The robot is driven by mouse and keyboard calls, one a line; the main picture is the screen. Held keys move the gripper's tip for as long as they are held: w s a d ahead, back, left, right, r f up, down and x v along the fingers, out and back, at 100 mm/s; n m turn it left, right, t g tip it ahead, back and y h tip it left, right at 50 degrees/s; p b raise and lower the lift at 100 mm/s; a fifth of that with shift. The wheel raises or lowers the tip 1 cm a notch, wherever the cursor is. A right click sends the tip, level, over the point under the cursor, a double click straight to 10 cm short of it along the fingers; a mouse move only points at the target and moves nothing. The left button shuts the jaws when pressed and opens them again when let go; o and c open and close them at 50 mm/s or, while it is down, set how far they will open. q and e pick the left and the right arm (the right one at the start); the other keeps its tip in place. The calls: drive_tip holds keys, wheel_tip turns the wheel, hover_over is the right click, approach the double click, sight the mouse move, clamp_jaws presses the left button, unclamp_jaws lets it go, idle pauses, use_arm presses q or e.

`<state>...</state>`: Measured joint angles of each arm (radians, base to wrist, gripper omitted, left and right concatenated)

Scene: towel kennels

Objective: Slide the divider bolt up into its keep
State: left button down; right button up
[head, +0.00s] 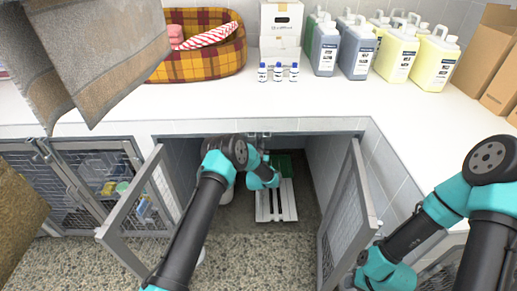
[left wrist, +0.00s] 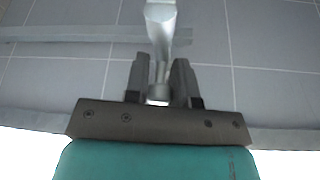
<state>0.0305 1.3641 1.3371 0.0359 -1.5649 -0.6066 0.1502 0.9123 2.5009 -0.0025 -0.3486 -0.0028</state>
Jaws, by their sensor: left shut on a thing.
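In the left wrist view, my left gripper (left wrist: 160,92) is shut on a bright metal rod with a thicker rounded end, which I take to be the divider bolt (left wrist: 161,22). The bolt runs up out of the jaws in front of grey tiles. In the head view, my left wrist (head: 262,176) is inside the open middle kennel, and its fingers and the bolt are hidden there. Small metal fittings (head: 259,135) show under the counter's front edge above it; I cannot tell whether one is the keep. My right arm is at the lower right, its fingertips out of view.
Two mesh doors stand open, the left door (head: 137,213) and the right door (head: 347,218). A white slatted rack (head: 277,200) lies on the kennel floor. Towels (head: 95,60) hang at upper left. Bottles (head: 357,50), a plaid bed (head: 205,62) and small vials stand on the counter.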

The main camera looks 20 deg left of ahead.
use_arm(q)
drive_tip(key=shift+r, duration=0.65)
drive_tip(key=c, duration=1)
unclamp_jaws()
